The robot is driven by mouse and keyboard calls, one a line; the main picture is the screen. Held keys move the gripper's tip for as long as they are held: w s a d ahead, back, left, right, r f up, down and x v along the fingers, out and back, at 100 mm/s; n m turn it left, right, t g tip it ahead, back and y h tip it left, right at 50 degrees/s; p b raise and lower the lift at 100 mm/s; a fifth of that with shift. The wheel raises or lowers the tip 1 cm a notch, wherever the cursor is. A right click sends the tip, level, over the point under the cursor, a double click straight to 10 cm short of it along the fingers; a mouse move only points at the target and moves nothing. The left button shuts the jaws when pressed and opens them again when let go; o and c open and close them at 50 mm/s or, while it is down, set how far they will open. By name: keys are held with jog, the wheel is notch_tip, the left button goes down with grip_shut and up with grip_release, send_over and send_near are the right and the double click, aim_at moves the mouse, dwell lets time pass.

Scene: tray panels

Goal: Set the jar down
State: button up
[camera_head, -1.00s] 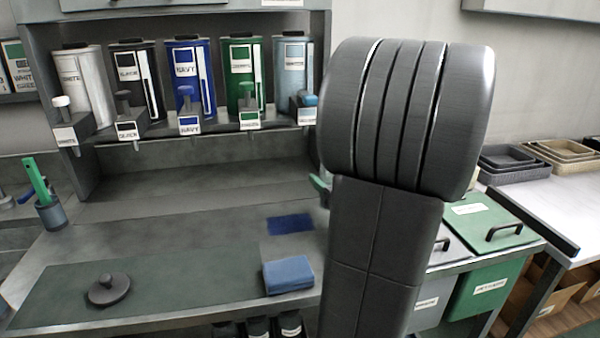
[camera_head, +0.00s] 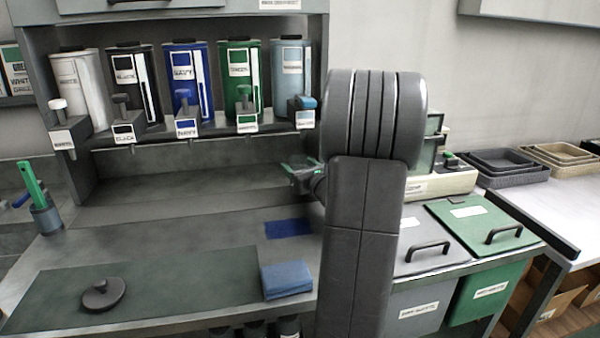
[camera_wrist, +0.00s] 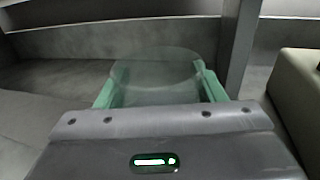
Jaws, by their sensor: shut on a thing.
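My gripper (camera_wrist: 158,88) has green fingers on both sides of a clear glass jar (camera_wrist: 155,68) and is shut on it. The jar's round rim shows faintly in the wrist view; its base is hidden. In the head view my gripper (camera_head: 302,172) shows only in part at the left edge of my arm, near the right post of the dispenser rack. I cannot make out the jar there. A dark round lid with a knob (camera_head: 103,294) lies on the dark green mat (camera_head: 190,285) at the front left of the bench.
A folded blue cloth (camera_head: 287,279) lies right of the mat, with a flat navy patch (camera_head: 289,228) behind it. Several dispensers, such as the navy one (camera_head: 188,75), stand on the rack. Lidded bins (camera_head: 480,228) stand at right. The mat's middle is clear.

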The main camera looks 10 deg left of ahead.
jog(key=shift+f, duration=0.35)
jog(key=shift+f, duration=0.25)
jog(key=o, duration=1.4)
jog(key=shift+r, duration=0.15)
jog(key=shift+s+d, duration=0.25)
jog(key=v, duration=1.1)
jog(key=shift+s+d, duration=0.1)
jog(key=shift+s, duration=0.1)
